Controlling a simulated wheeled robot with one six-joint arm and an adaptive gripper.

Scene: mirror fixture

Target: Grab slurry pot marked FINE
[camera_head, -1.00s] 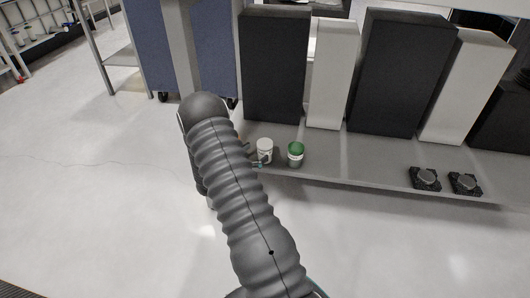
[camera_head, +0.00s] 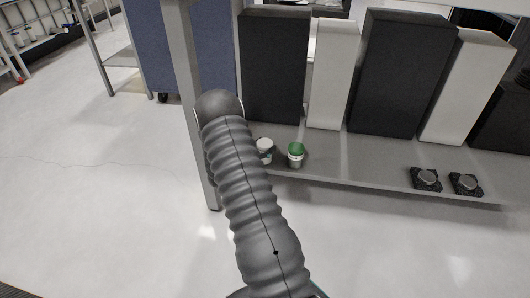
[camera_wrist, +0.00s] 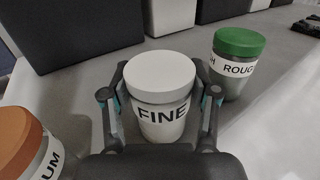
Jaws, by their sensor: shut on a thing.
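The slurry pot marked FINE (camera_wrist: 162,118) has a white lid and a white label with black letters. It stands upright between the two fingers of my gripper (camera_wrist: 160,105) in the wrist view, and the fingers are shut on its sides. In the head view the FINE pot (camera_head: 265,146) shows on the low shelf, partly hidden behind my arm. My gripper itself is hidden there.
A green-lidded pot marked ROUGH (camera_wrist: 235,62) stands to the right, also in the head view (camera_head: 296,155). An orange-lidded pot (camera_wrist: 22,145) is at the left. Tall dark and white blocks (camera_head: 275,65) stand behind. Two small dark devices (camera_head: 426,178) sit further right.

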